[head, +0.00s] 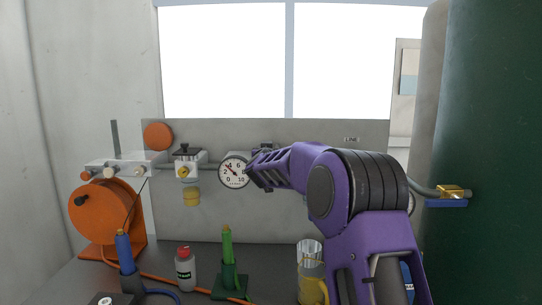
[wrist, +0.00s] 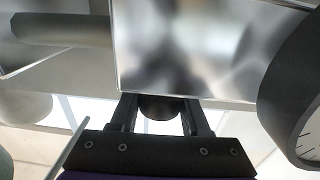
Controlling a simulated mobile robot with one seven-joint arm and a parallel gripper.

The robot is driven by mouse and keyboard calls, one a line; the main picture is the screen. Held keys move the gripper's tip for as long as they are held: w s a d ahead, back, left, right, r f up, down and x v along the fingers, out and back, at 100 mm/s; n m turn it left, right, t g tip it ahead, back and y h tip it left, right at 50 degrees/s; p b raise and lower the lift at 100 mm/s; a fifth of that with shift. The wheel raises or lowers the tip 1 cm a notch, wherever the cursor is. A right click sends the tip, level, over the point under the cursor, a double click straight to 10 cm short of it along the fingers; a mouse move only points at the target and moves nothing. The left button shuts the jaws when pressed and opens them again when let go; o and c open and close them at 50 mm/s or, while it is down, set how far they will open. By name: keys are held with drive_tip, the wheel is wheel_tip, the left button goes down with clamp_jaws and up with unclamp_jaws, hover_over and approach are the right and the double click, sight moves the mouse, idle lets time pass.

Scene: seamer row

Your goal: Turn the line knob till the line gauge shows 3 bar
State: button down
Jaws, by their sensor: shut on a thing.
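A round white gauge (head: 234,171) with a scale from 0 to 10 is on the grey panel. Its needle points up and left, around the 2 to 4 marks; it is too small to read exactly. My gripper (head: 260,172) is just right of this gauge, at the panel. In the wrist view my gripper (wrist: 160,120) is shut on a dark round knob (wrist: 160,107), seen between the two fingers. The dark rim of a gauge (wrist: 285,90) shows at the right edge there, with only a few ticks visible. The knob is hidden in the head view.
A LINE label (head: 351,139) is on the panel, above my arm. A valve block (head: 187,165) is left of the gauge. An orange reel (head: 107,215), a bottle (head: 185,268), a green tool (head: 228,260) and a clear jug (head: 310,270) stand below. A dark green column (head: 492,150) bounds the right.

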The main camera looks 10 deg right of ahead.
drive_tip(key=shift+y, duration=0.3)
drive_tip(key=shift+c, duration=1.9)
unclamp_jaws()
drive_tip(key=shift+s+a, duration=0.1)
drive_tip(key=s+a+b, duration=0.1)
drive_tip(key=s+a, duration=0.2)
drive_tip(key=s, duration=1.4)
drive_tip(key=shift+a, duration=0.15)
